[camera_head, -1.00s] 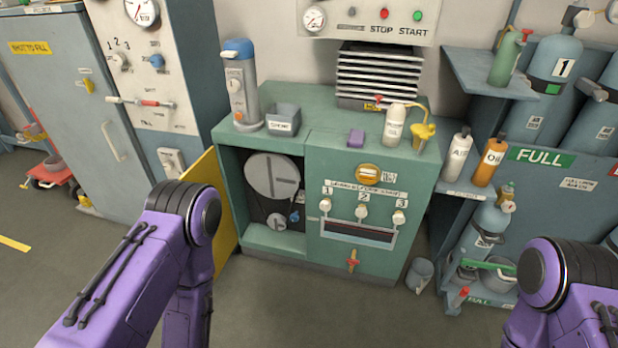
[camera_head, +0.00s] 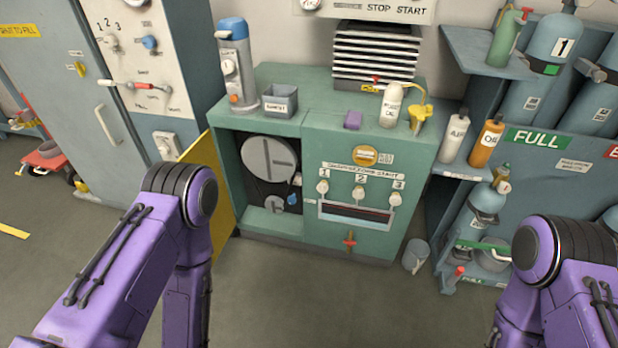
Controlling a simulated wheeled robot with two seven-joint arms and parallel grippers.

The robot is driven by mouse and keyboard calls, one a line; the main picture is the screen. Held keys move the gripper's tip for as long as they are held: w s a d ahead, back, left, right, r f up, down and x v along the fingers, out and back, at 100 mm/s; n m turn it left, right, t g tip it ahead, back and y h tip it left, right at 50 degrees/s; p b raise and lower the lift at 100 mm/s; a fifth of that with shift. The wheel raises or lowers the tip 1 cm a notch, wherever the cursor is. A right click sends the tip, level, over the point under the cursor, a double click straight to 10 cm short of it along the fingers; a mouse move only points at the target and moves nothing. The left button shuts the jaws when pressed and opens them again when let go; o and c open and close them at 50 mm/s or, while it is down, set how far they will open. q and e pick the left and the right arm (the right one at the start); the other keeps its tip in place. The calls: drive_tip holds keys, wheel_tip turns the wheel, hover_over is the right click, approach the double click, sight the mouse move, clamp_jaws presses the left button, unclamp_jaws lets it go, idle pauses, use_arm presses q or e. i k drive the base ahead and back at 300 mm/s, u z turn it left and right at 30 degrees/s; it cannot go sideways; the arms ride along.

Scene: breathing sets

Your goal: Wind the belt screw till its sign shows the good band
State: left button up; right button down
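The green compressor cabinet (camera_head: 318,121) stands ahead, with its left compartment open. Inside are a large grey pulley (camera_head: 268,160) above and a smaller pulley (camera_head: 275,203) below, with a dark belt around them. A small blue knob (camera_head: 292,198), possibly the belt screw, sits right of the small pulley. A small pale piece (camera_head: 296,181) shows just above it; I cannot read any band on it. My two purple arms come in from the lower left and lower right. Neither gripper shows; both are outside the picture.
A yellow door panel (camera_head: 222,205) stands swung open on the compartment's left. A grey bin (camera_head: 280,101) and bottles stand on the cabinet top. A grey bucket (camera_head: 415,256) is on the floor at the right, near a rack of cylinders (camera_head: 556,45). The floor before the cabinet is clear.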

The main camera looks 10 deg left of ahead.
sight(292, 200)
drive_tip(key=z, duration=0.1)
drive_tip(key=k, duration=0.4)
drive_tip(key=u, duration=0.65)
drive_tip(key=i, duration=0.9)
drive_tip(key=z, duration=0.65)
drive_tip(key=i, duration=0.45)
drive_tip(key=z, duration=0.4)
